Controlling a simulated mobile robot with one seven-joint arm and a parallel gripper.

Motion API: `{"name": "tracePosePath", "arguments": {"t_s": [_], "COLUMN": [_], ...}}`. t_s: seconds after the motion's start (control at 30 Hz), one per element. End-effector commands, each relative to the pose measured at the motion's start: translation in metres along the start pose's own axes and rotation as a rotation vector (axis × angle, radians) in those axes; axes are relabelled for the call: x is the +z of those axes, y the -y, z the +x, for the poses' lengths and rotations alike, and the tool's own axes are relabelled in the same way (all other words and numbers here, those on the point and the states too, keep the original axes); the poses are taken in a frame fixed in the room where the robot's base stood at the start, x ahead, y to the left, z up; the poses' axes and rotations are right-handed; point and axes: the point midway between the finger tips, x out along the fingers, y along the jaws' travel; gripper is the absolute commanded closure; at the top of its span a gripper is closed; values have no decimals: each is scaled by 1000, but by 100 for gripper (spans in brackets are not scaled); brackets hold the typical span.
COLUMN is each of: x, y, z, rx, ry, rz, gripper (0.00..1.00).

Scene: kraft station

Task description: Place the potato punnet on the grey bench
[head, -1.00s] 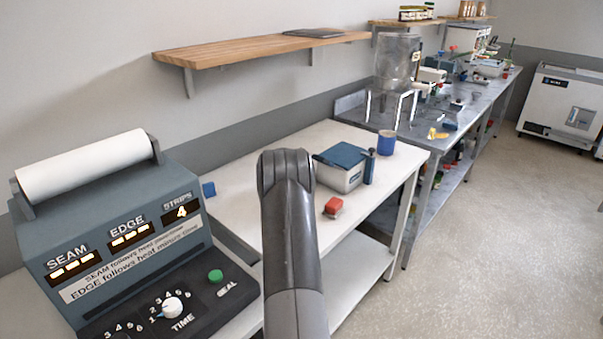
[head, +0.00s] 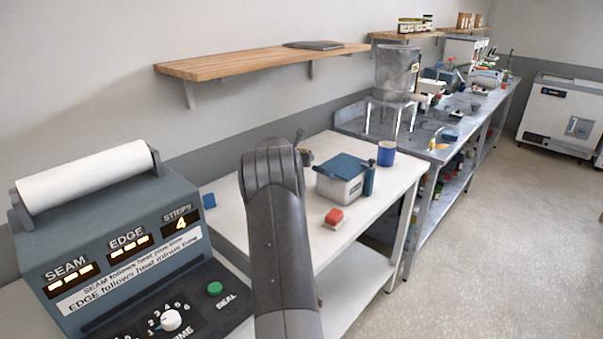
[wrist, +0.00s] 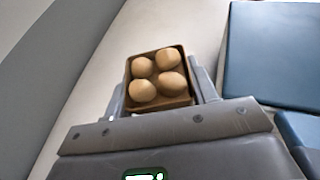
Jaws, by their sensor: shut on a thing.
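The potato punnet (wrist: 158,103) is a small brown tray with several round tan potatoes in it, seen in the wrist view. My gripper (wrist: 161,92) is shut on it, with one finger along each side. The potatoes sit inside the rim. In the head view my arm covers most of the gripper, and only a small dark part shows past the arm, over the white table. The grey bench (head: 408,143) is the long metal one beyond the white table, apart from my gripper.
The sealing machine (head: 110,245) stands at left. A wooden shelf (head: 250,64) hangs above. The grey bench's near end has some bare top.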

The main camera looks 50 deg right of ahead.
Motion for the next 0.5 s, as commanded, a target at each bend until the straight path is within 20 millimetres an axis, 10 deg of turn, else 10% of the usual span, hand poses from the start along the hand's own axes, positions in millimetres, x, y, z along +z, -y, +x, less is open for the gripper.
{"name": "tracePosePath", "arguments": {"t_s": [0.5], "x": [116], "y": [1], "z": [-47], "rx": [0], "ry": [4], "rz": [6], "gripper": [77]}}
